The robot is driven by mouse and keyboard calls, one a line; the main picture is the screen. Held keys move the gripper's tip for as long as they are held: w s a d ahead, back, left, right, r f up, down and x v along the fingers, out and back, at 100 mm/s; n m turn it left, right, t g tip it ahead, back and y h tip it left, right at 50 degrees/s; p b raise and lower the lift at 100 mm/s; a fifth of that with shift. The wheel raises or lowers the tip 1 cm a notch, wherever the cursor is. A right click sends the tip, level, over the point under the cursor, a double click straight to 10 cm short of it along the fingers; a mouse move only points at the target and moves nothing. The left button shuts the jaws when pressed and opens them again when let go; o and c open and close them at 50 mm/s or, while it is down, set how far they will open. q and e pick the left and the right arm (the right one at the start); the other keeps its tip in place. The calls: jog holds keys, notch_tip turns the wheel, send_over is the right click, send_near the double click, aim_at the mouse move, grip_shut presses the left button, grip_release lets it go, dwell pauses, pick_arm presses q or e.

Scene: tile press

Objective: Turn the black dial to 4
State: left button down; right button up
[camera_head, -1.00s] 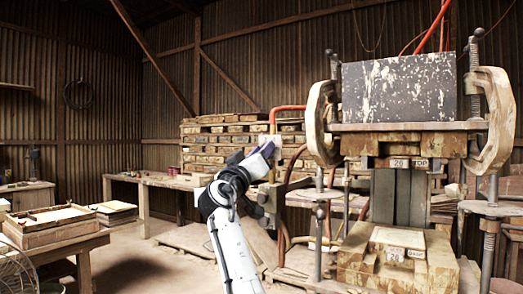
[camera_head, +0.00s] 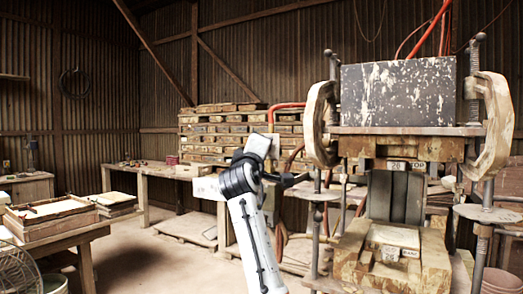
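The tile press (camera_head: 395,130) stands on the right, with a dark, paint-flecked block on top and wooden blocks below. I cannot make out the black dial or its numbers; my arm covers part of the area left of the press. One white and black arm of mine, seemingly the left, rises from the bottom middle and bends in front of the brick stacks. A dark part at its end, likely my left gripper (camera_head: 291,180), points right toward the press's left post. Its fingers are too small and dark to read. My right gripper does not show.
A wooden table (camera_head: 85,232) with trays stands at the left front. The press's left post (camera_head: 318,235) and hoses stand close to my arm. Open floor lies between table and arm.

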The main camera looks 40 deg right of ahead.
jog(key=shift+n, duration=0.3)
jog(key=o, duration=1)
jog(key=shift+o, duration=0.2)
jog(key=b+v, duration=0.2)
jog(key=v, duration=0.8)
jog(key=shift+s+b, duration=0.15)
jog(key=shift+b, duration=0.2)
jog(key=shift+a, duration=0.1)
